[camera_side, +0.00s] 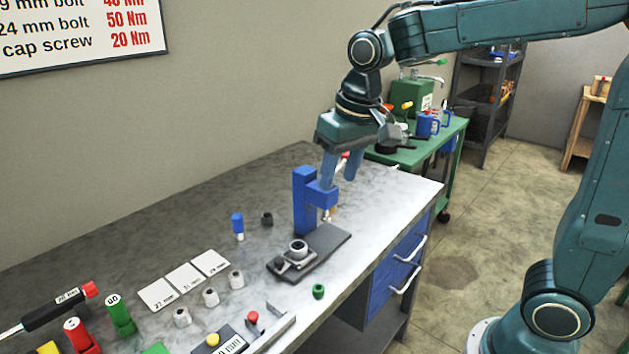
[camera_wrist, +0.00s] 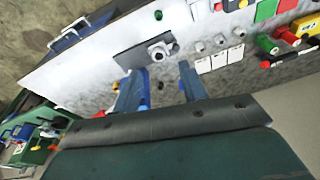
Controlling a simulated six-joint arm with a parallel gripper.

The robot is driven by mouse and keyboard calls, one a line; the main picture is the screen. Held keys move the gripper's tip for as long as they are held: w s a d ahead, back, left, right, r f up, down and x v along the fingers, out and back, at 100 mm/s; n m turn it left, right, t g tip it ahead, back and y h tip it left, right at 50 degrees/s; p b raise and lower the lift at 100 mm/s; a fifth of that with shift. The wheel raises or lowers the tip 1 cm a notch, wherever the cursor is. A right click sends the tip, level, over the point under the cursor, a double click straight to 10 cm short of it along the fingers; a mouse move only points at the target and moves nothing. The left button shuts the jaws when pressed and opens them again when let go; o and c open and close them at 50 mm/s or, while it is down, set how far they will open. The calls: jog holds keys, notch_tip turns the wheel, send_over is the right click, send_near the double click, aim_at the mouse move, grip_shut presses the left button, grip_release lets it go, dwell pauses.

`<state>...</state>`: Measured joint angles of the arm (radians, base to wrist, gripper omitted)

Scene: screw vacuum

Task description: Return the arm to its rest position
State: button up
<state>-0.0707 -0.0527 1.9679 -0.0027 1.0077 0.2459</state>
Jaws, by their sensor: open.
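My gripper (camera_side: 342,168) hangs from the wrist with its blue fingers pointing down, just above and behind the blue stand (camera_side: 305,200) on the workbench. In the wrist view my gripper (camera_wrist: 160,88) shows its two fingers spread apart with nothing held between them. The stand rises from a dark base plate (camera_side: 328,240) that carries a round metal fitting (camera_side: 298,249). In the side view the fingers overlap the top of the stand, so I cannot tell whether they touch it.
The workbench (camera_side: 150,240) holds several sockets, white label cards (camera_side: 184,279), a green cap (camera_side: 318,291) and coloured-handled tools at the front left. A green cart (camera_side: 420,150) with mugs stands behind the bench. Open air lies above the bench's left half.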

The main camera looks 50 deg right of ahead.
jog(key=s+d+f+n+t, duration=0.1)
jog(key=s+d+n+t, duration=0.1)
jog(key=s, duration=1.6)
jog(key=shift+d+t, duration=0.3)
jog(key=shift+t, duration=0.2)
jog(key=shift+w, duration=0.1)
dwell(0.3)
